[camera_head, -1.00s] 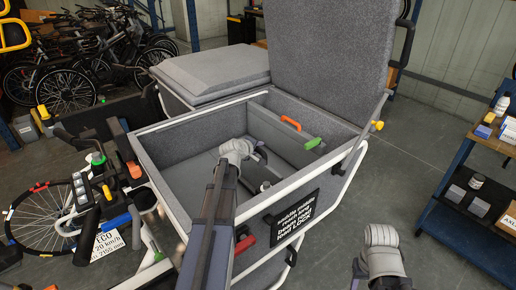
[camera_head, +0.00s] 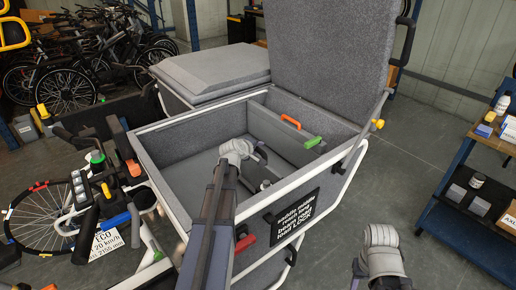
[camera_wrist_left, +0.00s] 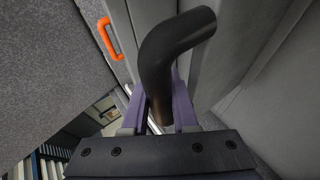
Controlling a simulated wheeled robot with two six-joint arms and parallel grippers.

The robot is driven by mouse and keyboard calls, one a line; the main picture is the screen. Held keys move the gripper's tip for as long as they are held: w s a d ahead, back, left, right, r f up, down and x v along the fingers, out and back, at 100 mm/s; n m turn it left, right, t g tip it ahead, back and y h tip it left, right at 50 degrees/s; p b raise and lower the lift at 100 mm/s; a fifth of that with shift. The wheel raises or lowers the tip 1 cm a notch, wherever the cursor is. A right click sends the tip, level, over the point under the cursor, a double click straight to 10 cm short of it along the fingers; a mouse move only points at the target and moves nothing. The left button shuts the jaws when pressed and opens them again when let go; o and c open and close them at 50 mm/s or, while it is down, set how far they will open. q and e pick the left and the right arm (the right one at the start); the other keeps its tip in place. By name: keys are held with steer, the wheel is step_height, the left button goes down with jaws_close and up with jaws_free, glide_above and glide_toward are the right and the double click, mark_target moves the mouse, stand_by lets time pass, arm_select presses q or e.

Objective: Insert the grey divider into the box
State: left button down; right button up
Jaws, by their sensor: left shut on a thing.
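The box (camera_head: 165,190) is a grey felt-lined cargo box with a pale rim, its lid raised at the back. The grey divider (camera_head: 272,128) is a panel across its right part, with an orange handle (camera_head: 291,122) and a green handle (camera_head: 312,142) near its top edge. My left gripper (camera_head: 262,165) is inside the box, beside the divider's left face. In the left wrist view its purple fingers (camera_wrist_left: 160,98) are shut on a black bent tube (camera_wrist_left: 178,45). I cannot tell whether the tube belongs to the divider. The divider's lower edge is hidden. My right gripper (camera_head: 358,268) shows only partly, at the bottom.
The raised lid (camera_head: 330,60) stands behind the box. A handlebar with grips and a wheel (camera_head: 45,225) crowd the left. A blue-framed shelf (camera_head: 470,215) with small goods stands at the right. Open floor (camera_head: 415,130) lies between box and shelf.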

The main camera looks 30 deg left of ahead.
arm_select(q)
steer(key=shift+f+b, duration=1.85)
stand_by(1.1)
steer(key=c, duration=0.6)
jaws_free()
steer(key=shift+s, duration=0.1)
steer(key=p, duration=0.4)
glide_toward(256, 156)
steer(key=x, duration=0.4)
steer(key=shift+w, duration=0.2)
